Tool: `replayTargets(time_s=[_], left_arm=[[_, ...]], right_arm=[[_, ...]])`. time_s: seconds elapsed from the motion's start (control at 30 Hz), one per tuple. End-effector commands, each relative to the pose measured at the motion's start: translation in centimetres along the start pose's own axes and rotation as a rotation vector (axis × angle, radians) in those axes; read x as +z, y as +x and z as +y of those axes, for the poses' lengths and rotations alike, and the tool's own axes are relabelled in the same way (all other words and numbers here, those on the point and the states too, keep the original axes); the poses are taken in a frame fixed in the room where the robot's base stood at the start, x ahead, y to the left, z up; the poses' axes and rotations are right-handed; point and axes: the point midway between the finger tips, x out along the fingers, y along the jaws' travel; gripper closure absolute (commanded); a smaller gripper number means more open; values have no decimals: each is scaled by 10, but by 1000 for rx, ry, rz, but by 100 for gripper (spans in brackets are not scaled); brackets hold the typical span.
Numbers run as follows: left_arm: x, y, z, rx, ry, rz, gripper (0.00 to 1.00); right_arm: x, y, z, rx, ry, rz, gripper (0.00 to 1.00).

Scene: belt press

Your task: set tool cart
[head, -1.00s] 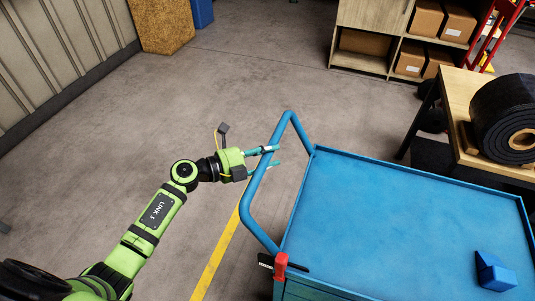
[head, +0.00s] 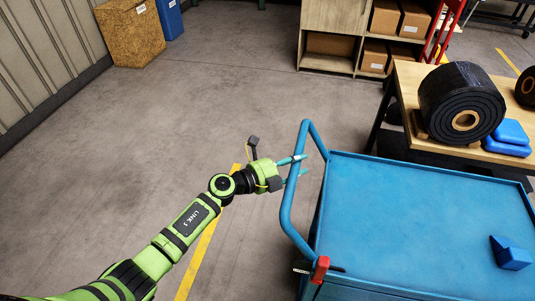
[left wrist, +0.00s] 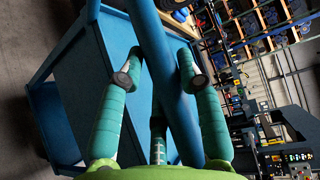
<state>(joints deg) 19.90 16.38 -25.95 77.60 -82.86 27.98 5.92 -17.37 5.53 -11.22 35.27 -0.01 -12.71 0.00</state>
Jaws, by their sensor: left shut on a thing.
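The blue tool cart (head: 420,200) stands at the right of the head view, with a flat rimmed top and a tubular push handle (head: 286,205) on its left side. My left gripper (head: 303,164) is at the upper part of the handle, shut on the bar. In the left wrist view its teal fingers (left wrist: 160,80) lie on both sides of the blue handle tube (left wrist: 156,50), and the cart's side panel (left wrist: 120,50) shows at the left. A red lever (head: 320,270) sits at the cart's near left corner. My right gripper is not in view.
A blue angled block (head: 510,253) lies on the cart top. A wooden table (head: 404,75) with a black belt roll (head: 460,103) and blue pieces (head: 508,138) stands behind the cart. A shelf with boxes (head: 329,44) is further back. Open floor lies left of the cart.

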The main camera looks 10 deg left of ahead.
Motion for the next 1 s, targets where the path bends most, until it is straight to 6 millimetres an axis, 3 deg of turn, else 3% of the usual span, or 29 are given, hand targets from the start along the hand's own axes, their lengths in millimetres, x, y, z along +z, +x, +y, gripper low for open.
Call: replayTargets(time_s=[0.13,0.5,0.7,1.0], left_arm=[[-20,26,-11,4,5,-17,100],[-76,85,-24,2,8,-19,100],[-92,102,-28,2,8,-17,100],[-98,108,-29,3,9,-20,100]], right_arm=[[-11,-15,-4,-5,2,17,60],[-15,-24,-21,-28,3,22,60],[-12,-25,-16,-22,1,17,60],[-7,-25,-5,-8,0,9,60]])
